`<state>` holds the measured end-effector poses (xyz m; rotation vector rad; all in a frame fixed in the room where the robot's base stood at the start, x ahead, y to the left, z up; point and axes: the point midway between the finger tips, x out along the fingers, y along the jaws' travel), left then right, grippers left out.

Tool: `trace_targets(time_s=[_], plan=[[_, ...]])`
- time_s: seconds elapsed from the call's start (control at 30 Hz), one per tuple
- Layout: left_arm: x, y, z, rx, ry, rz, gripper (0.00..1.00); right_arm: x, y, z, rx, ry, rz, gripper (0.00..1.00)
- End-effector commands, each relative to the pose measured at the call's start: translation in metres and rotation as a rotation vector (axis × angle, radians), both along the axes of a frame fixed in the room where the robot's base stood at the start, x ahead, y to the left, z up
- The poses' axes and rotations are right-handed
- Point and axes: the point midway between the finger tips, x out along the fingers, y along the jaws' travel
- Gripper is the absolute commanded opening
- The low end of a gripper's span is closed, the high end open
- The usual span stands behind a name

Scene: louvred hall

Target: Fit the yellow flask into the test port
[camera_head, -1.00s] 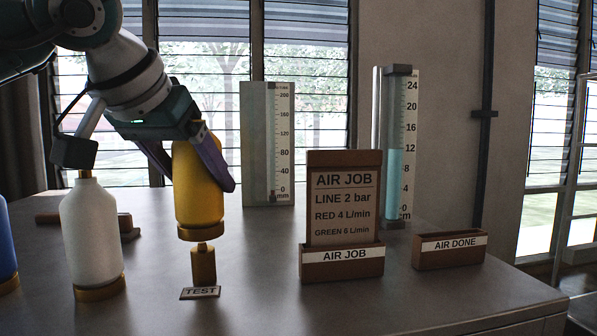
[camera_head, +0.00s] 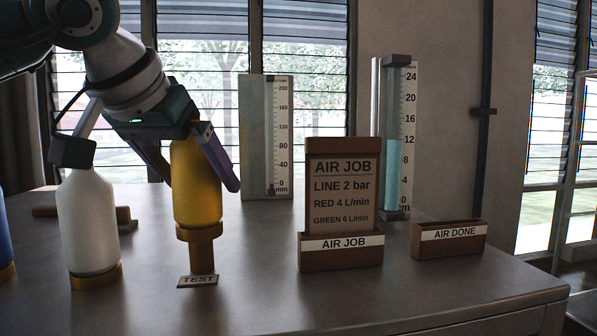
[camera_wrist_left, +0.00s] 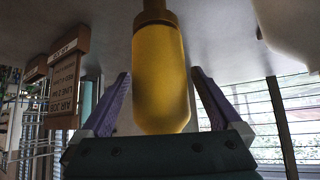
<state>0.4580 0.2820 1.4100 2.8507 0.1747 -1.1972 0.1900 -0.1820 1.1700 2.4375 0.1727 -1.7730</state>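The yellow flask (camera_head: 196,185) stands upright with its brown collar down on the brown test port post (camera_head: 202,257). No gap shows between collar and post in the head view. A small TEST plate (camera_head: 198,281) lies at the post's foot. My left gripper (camera_head: 190,172) is around the flask's upper body, with its purple fingers spread. In the left wrist view the yellow flask (camera_wrist_left: 160,80) is between the fingers of my left gripper (camera_wrist_left: 162,82), with gaps at both sides. My right gripper is not in view.
A white flask (camera_head: 88,225) stands close left of the port; a blue one (camera_head: 4,240) is at the left edge. The AIR JOB card holder (camera_head: 341,255) and AIR DONE tray (camera_head: 449,241) stand right. Two gauges (camera_head: 265,140) (camera_head: 393,150) stand behind. The front table area is clear.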

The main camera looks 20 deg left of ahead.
Motion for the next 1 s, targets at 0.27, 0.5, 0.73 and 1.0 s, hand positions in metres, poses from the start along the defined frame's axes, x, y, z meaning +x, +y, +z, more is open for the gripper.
trace_targets(time_s=[0.27, 0.5, 0.73, 1.0], plan=[[-0.001, 0.0, 0.003, 0.001, 0.003, 0.0, 1.0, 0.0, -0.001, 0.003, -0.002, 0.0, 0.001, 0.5], [-0.012, -0.001, 0.034, 0.001, 0.0, 0.0, 1.0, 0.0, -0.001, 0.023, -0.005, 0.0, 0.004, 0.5], [-0.023, -0.003, 0.06, 0.001, 0.0, 0.0, 1.0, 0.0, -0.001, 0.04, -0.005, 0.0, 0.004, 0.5], [-0.027, -0.003, 0.065, 0.0, 0.0, 0.0, 1.0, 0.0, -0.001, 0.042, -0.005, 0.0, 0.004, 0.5]])
